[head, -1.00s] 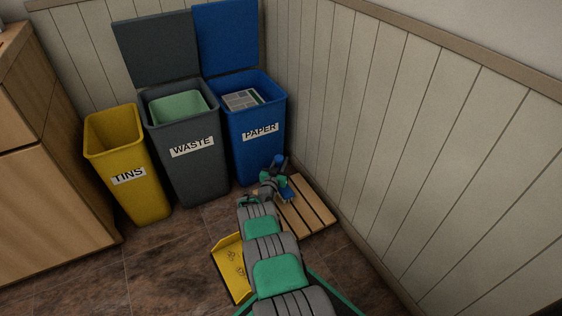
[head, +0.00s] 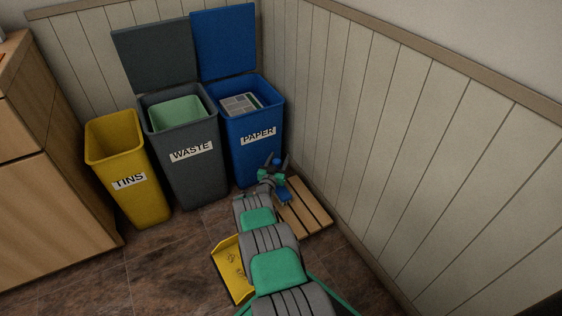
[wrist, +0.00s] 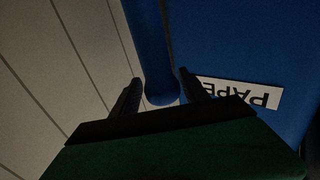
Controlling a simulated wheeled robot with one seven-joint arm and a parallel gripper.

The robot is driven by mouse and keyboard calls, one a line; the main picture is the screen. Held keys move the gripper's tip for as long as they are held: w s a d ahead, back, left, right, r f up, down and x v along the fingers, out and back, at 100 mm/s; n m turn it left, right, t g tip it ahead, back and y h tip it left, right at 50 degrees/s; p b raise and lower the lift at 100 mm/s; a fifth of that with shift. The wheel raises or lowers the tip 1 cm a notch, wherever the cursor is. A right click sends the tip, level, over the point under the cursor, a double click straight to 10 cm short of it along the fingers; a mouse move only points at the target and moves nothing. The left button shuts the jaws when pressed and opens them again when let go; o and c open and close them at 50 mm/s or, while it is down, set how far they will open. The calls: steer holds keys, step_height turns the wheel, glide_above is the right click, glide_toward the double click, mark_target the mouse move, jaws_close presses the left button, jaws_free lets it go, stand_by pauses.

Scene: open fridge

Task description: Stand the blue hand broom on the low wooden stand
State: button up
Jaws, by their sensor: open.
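The blue hand broom (head: 284,196) appears to stand upright on the low wooden stand (head: 311,206), partly hidden behind my arm and gripper. Its lower part shows over the slats, and a bit of blue handle shows between my fingers. My gripper (head: 277,162) is open above the left part of the stand, close to the paper bin. In the wrist view, which is upside down, the blue handle (wrist: 152,50) runs between the spread fingers of my gripper (wrist: 157,85). Its rounded end is near the palm. I cannot tell whether a finger touches it.
The blue paper bin (head: 256,150) stands just behind the stand, with the grey waste bin (head: 190,165) and yellow tins bin (head: 135,190) to its left. A panelled wall (head: 350,130) borders the stand on the right. A yellow dustpan (head: 229,265) lies left of my arm.

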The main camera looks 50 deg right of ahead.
steer(key=r+p, duration=0.1)
steer(key=s+a+r+p, duration=0.1)
steer(key=r, duration=0.1)
steer(key=s+a+r+p, duration=0.1)
steer(key=r, duration=0.1)
steer(key=shift+s+a, duration=0.15)
steer(key=shift+s, duration=0.05)
steer(key=s+a+r+p, duration=0.3)
steer(key=s+a+p, duration=0.2)
steer(key=s+a, duration=0.1)
steer(key=shift+s+a+r, duration=0.15)
steer(key=shift+s+r, duration=0.15)
steer(key=shift+s, duration=0.45)
